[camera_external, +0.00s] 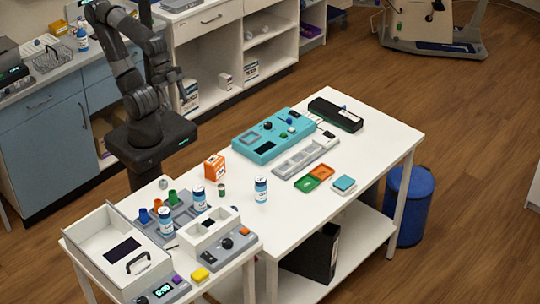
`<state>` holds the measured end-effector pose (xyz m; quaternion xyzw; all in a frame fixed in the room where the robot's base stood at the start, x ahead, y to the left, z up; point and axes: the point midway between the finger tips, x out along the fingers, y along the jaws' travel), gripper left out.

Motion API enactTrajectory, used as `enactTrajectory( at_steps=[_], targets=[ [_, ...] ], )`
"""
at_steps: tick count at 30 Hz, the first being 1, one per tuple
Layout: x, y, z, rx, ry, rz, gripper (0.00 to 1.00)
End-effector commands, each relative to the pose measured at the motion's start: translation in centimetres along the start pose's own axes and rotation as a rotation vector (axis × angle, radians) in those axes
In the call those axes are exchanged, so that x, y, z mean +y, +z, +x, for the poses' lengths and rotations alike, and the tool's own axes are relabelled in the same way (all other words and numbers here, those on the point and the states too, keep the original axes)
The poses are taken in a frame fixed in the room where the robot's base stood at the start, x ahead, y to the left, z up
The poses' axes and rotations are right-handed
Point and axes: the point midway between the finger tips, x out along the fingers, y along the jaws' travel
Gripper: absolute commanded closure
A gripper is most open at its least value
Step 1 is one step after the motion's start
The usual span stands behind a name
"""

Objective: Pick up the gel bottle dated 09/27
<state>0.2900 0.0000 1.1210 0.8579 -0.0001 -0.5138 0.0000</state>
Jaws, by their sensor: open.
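One stands upright on the white table (261,191); the other two, a middle bottle (199,200) and a left bottle (166,222), are at the grey rack on the front-left bench. The dates on their labels are too small to read, so I cannot tell which is 09/27. My gripper (182,90) is small and dark at the end of my folded arm, raised above my base behind the tables. It is open, empty and well away from the bottles.
An orange box (214,167) and a small green-capped vial (221,190) stand close to the bottles. A teal device (262,150) and a grey tray (291,165) lie farther back. White equipment (118,250) crowds the front-left bench. The table's front middle is clear.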

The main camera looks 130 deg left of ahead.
Motion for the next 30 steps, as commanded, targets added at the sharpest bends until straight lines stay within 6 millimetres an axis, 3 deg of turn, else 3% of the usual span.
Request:
enactTrajectory(
  at_steps=[11, 15, 23, 30],
  targets=[
    [0.0, 0.0, 0.0, 0.0, 0.0, 0.0, 0.46],
    [0.0, 0.0, 0.0, 0.0, 0.0, 0.0, 0.37],
    [0.0, -0.1, -0.2, 0.001, 0.0, 0.0, 0.36],
    [0.3, -2.7, -4.5, -0.008, 0.013, -0.026, 0.36]
  ],
)
